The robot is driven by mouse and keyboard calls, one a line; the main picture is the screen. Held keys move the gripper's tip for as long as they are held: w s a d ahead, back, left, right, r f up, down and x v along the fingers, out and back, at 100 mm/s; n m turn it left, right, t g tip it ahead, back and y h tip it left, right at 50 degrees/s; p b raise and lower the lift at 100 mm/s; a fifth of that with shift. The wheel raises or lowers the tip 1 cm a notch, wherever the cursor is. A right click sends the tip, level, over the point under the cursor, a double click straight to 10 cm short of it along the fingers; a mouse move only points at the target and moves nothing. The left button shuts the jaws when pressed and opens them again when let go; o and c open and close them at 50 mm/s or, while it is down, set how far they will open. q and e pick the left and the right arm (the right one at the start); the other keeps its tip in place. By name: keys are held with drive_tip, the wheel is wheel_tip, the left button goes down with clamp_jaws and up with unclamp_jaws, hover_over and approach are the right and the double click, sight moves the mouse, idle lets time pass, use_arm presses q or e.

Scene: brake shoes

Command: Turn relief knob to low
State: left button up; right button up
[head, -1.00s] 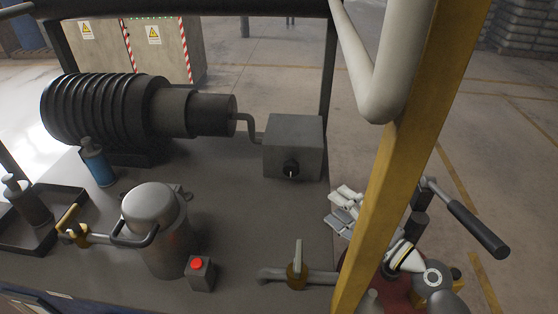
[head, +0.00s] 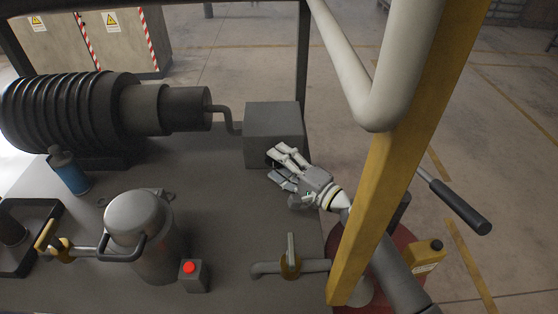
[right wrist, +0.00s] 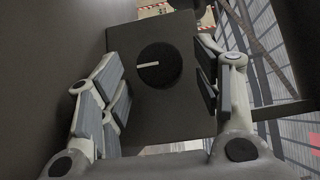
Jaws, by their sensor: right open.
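The relief knob (right wrist: 159,65) is a round black dial with a white pointer line, on the face of a grey box (head: 274,127). In the right wrist view the pointer points left. In the head view my right gripper (head: 279,167) is at the lower front of the box and hides the knob. In the right wrist view its fingers (right wrist: 163,95) are spread open, one on each side of the knob, with a gap to it. My left gripper is not in view.
A yellow post (head: 388,170) and a white bent tube (head: 372,100) stand near my right arm. A valve handle (head: 290,255), a red button box (head: 193,274) and a silver canister (head: 139,225) are on the bench. A finned cylinder (head: 70,110) lies at the back left.

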drive_tip(key=shift+w+a, duration=0.25)
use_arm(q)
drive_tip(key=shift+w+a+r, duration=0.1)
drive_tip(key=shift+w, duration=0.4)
use_arm(e)
drive_tip(key=shift+c, duration=0.4)
drive_tip(key=c, duration=0.9)
drive_tip(key=shift+r+p, duration=0.2)
drive_tip(key=shift+p, duration=0.6)
drive_tip(key=n+h+p, duration=0.1)
drive_tip(key=p, duration=0.3)
drive_tip(key=n+g+h+p, duration=0.1)
drive_tip(key=p, duration=0.4)
drive_tip(key=r+n+g+h+p, duration=0.1)
drive_tip(key=p, duration=0.4)
drive_tip(key=shift+a+n+h, duration=0.15)
drive_tip(key=shift+n+h, duration=0.15)
drive_tip(key=shift+h, duration=0.1)
use_arm(q)
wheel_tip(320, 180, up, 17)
drive_tip(key=p, duration=0.1)
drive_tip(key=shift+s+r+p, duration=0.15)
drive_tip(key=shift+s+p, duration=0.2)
drive_tip(key=shift+p, duration=0.05)
use_arm(e)
drive_tip(key=shift+f+n+g+h, duration=0.25)
drive_tip(key=shift+n+g+h, duration=0.05)
